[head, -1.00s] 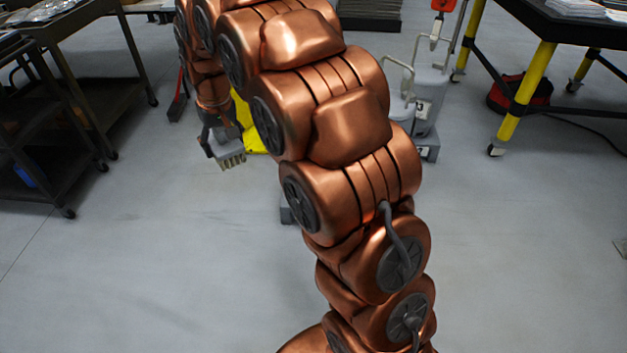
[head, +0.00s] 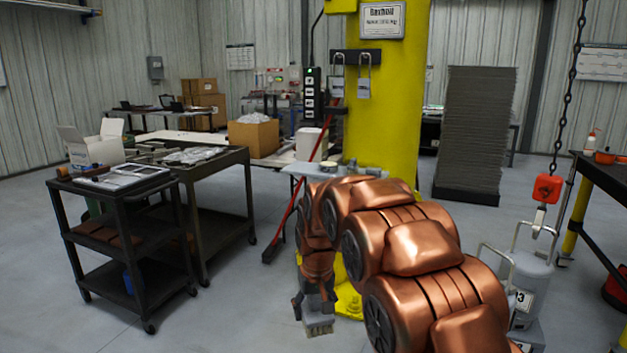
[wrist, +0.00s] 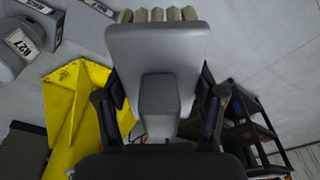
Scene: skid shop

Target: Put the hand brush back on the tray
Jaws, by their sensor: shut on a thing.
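The hand brush (head: 319,324), grey with pale bristles, hangs from my gripper (head: 314,297) with its bristles down, above the floor. In the wrist view the grey brush (wrist: 158,52) fills the middle, its bristles at the top edge. The fingers of my gripper (wrist: 160,98) close on it from both sides. A light-grey tray-like surface (head: 298,169) stands at the yellow column behind my arm, partly hidden; I cannot tell for sure that it is the tray.
A dark cart (head: 66,186) with boxes and a tablet-like item stands at left, beside a dark workbench (head: 238,157). The yellow column (head: 392,105) rises behind my arm. A red-handled broom (head: 297,200) leans nearby. Grey weights (head: 528,270) stand at right. Floor at lower left is clear.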

